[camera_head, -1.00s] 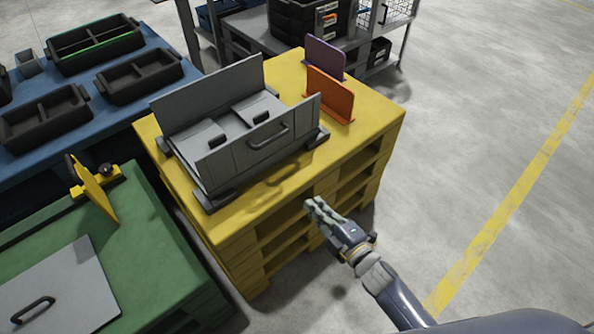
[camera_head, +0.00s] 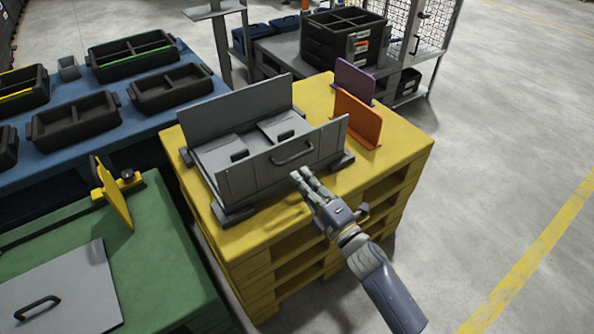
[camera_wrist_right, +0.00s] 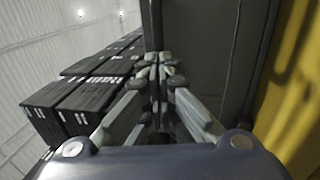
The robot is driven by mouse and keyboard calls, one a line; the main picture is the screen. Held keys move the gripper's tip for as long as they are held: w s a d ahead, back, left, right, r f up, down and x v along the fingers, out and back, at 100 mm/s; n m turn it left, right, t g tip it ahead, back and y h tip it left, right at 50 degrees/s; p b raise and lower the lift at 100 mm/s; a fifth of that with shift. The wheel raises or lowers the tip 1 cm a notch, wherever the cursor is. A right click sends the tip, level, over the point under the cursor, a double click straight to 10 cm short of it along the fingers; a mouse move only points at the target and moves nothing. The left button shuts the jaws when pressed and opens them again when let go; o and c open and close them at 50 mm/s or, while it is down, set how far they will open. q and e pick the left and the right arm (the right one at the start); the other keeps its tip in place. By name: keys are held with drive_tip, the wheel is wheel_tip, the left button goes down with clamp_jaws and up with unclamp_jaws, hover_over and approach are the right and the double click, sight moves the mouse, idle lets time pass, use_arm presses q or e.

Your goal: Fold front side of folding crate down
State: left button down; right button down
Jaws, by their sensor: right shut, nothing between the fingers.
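The grey folding crate (camera_head: 240,181) sits on the yellow pallet stand (camera_head: 255,241). Its front side (camera_head: 263,170), with a dark handle (camera_head: 292,153), stands up, and its back side (camera_head: 235,107) stands up too. The two end sides lie folded inward inside it. My right gripper (camera_head: 300,175) is shut and empty, just in front of the front side below the handle; I cannot tell whether it touches. In the right wrist view, the shut fingers (camera_wrist_right: 160,68) point along a dark grey panel (camera_wrist_right: 205,45). My left gripper is not in view.
An orange plate (camera_head: 358,119) and a purple plate (camera_head: 354,80) stand upright right of the crate. A green table (camera_head: 160,245) with a yellow bracket (camera_head: 113,194) is at left. Black bins (camera_head: 72,117) stand on a blue table behind. Floor at right is clear.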

drive_tip(key=x, duration=0.2)
drive_tip(key=shift+w+a, duration=0.25)
drive_tip(key=shift+w, duration=0.05)
